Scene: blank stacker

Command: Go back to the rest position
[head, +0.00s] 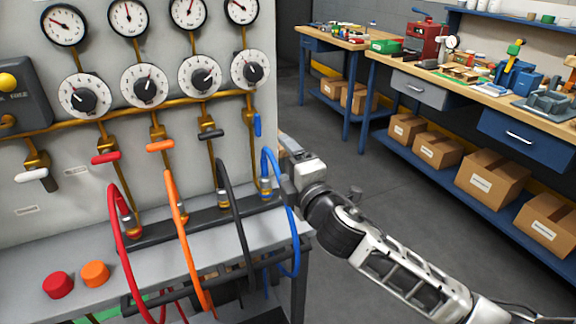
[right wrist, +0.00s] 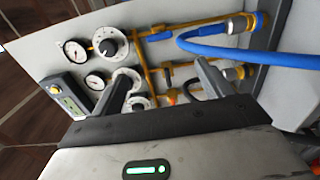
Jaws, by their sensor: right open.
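My right gripper (right wrist: 163,82) is open, with its two dark fingers apart and nothing between them in the right wrist view. In the head view the right gripper (head: 287,184) is at the right end of the panel, beside the blue hose (head: 271,166). The blue hose also shows in the right wrist view (right wrist: 215,48), beyond the fingers and fixed to a brass fitting. I cannot tell whether the gripper touches it. My left gripper is not in view.
A grey panel (head: 222,60) carries gauges, dials and valves. Red (head: 116,230), orange (head: 173,210) and black (head: 236,200) hoses loop over the front ledge. Workbenches (head: 466,86) with cardboard boxes (head: 492,178) below stand right. Floor (head: 400,190) between is clear.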

